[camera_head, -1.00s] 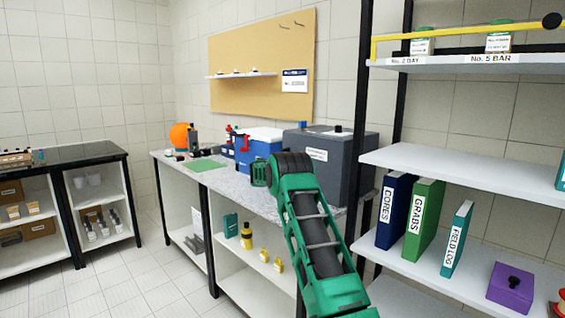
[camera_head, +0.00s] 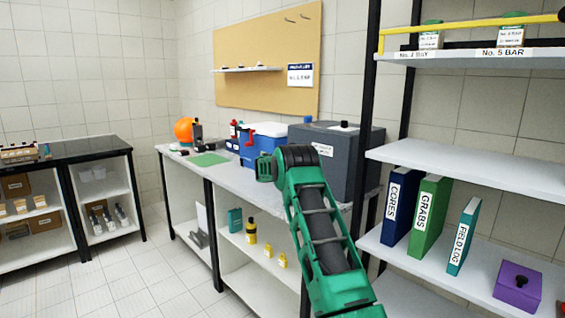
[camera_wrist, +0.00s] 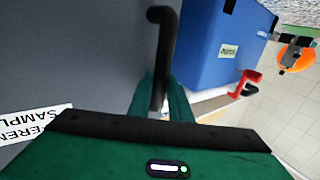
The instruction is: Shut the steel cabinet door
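The steel cabinet seems to be the dark grey box (camera_head: 358,165) on the bench, with a white label on its front. Its label shows upside down at the left of the wrist view, on a grey face (camera_wrist: 75,60). A black bar handle (camera_wrist: 158,50) stands on that face near its right edge. My green gripper (camera_head: 265,168) is in front of the cabinet's lower left in the head view. In the wrist view a green finger shows beside the handle's lower end. The fingertips are mostly hidden, so their grip is unclear. The door's angle is unclear.
A blue cooler box (camera_head: 262,143) with a white lid stands just left of the cabinet; its red tap (camera_wrist: 245,82) is close by. A shelf rack with binders (camera_head: 428,215) is on the right. The tiled floor (camera_head: 150,280) at left is clear.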

